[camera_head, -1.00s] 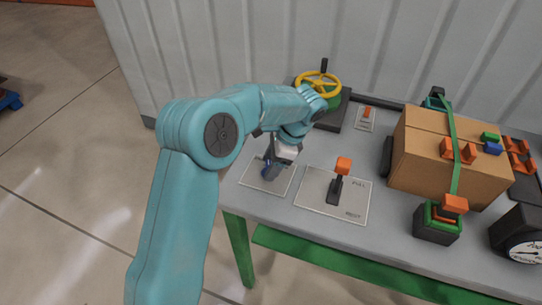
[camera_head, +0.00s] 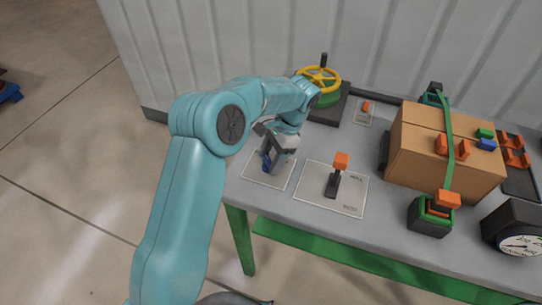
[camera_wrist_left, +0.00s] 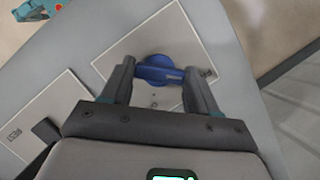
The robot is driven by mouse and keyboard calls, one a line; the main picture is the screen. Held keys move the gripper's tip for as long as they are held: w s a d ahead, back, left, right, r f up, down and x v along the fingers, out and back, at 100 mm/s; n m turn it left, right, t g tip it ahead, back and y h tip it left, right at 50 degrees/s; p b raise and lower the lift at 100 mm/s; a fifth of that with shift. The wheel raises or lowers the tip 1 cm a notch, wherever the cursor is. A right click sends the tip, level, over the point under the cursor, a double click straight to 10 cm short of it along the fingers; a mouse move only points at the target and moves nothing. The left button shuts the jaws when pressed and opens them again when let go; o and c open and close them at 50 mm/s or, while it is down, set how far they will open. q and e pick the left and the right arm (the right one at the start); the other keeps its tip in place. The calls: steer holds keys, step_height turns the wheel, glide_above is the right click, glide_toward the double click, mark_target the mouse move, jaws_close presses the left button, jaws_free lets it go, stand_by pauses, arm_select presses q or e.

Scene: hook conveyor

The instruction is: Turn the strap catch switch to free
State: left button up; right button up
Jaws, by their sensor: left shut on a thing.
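The strap catch switch is a blue rotary knob (camera_wrist_left: 158,70) on a pale plate (camera_wrist_left: 192,41). In the head view the blue knob (camera_head: 266,163) shows low at the gripper, partly hidden by it, on the plate (camera_head: 281,182) at the table's left end. My left gripper (camera_wrist_left: 157,78) has its two fingers on either side of the knob and is shut on it. In the head view my left gripper (camera_head: 270,160) points down at the plate. My right gripper cannot be made out for certain in these views.
Beside it is a lever with an orange knob (camera_head: 341,161) on a plate (camera_head: 312,178). Behind stands a yellow handwheel (camera_head: 322,76). A cardboard box (camera_head: 418,156) under a green strap (camera_head: 449,133), a green-and-orange buckle (camera_head: 432,214) and a dial gauge (camera_head: 519,241) stand further right.

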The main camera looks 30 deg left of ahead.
arm_select(q)
steer(key=o, duration=1.1)
steer(key=shift+c, duration=0.2)
steer(key=p+v, duration=0.4)
steer(key=v, duration=1.2)
steer(key=shift+d+r, duration=0.1)
